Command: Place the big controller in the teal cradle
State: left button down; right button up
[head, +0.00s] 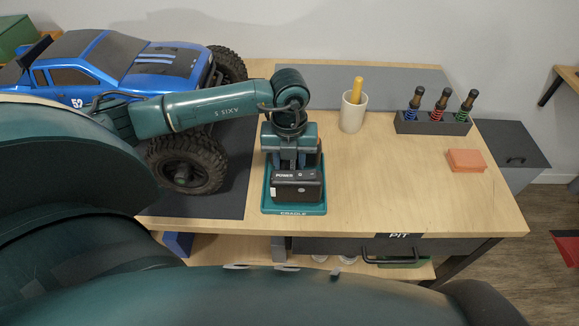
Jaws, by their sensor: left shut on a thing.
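The big controller (298,188) is a black box with a "POWER" label on its top edge. It sits over the teal cradle (267,203), a flat teal base with a "CRADLE" label at its front, on the wooden workbench. My left gripper (291,160) reaches in from above and behind, and is shut on the controller. The controller looks upright and within the cradle's outline. I cannot tell whether it touches the cradle floor. My right gripper is not in view.
A blue truck (130,65) with big black tires stands on a dark mat (235,150) at left. A cream cup (353,112) with a yellow handle, a black rack (432,122) of shocks and an orange block (466,160) are at right. The front right bench is clear.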

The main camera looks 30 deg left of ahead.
pick_arm(q)
notch_tip(320, 180, down, 2)
jog(key=shift+f, duration=0.1)
jog(key=shift+f, duration=0.2)
jog(key=c, duration=0.9)
grip_release()
jog(key=shift+r, duration=0.25)
notch_tip(320, 180, up, 12)
jog(key=shift+f, duration=0.1)
